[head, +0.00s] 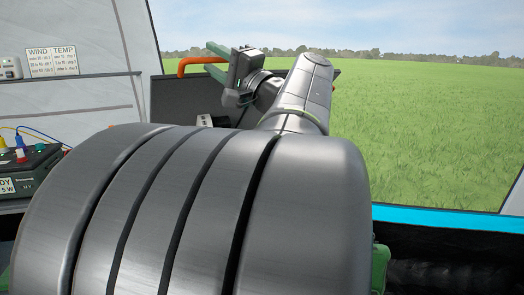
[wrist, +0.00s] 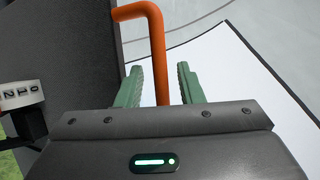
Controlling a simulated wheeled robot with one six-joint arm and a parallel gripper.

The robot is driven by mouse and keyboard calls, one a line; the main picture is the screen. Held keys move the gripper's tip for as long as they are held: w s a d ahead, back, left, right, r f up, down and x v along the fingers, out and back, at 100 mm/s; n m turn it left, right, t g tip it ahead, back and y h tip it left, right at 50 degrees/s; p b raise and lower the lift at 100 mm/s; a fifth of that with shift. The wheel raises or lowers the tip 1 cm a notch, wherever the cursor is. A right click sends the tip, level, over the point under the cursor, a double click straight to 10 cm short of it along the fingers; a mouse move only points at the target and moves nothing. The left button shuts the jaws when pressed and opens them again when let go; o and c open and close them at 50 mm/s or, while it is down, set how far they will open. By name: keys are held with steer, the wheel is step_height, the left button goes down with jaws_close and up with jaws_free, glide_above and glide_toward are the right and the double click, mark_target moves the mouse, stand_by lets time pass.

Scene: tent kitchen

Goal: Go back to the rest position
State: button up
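My gripper (head: 208,60) is at the upper left of the middle in the head view, with its two green fingers apart. In the wrist view my gripper (wrist: 159,82) is open. An orange bent bar (wrist: 158,50) shows between the fingers there, with a gap on each side; its depth relative to the fingertips is hard to tell. In the head view the orange bar (head: 190,62) rises by the fingers at the edge of a dark panel. My grey arm fills much of the head view and hides what lies behind it.
A dark panel (head: 172,100) stands behind the gripper. At left are a black device (head: 32,172) with coloured plugs and a shelf (head: 95,75). A wind and temperature sign (head: 51,61) hangs there. Grass (head: 430,130) lies beyond the opening.

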steer(key=v, duration=1.4)
steer(key=x, duration=1.3)
steer(key=shift+w+a, duration=0.1)
steer(key=shift+a, duration=0.15)
steer(key=p, duration=0.1)
steer(key=w+a+r+p, duration=0.1)
steer(key=w+r+p, duration=0.1)
steer(key=shift+w+a+r+p, duration=0.25)
steer(key=shift+a+p, duration=0.05)
steer(key=shift+p, duration=0.05)
steer(key=shift+w, duration=0.1)
steer(key=shift+f, duration=0.15)
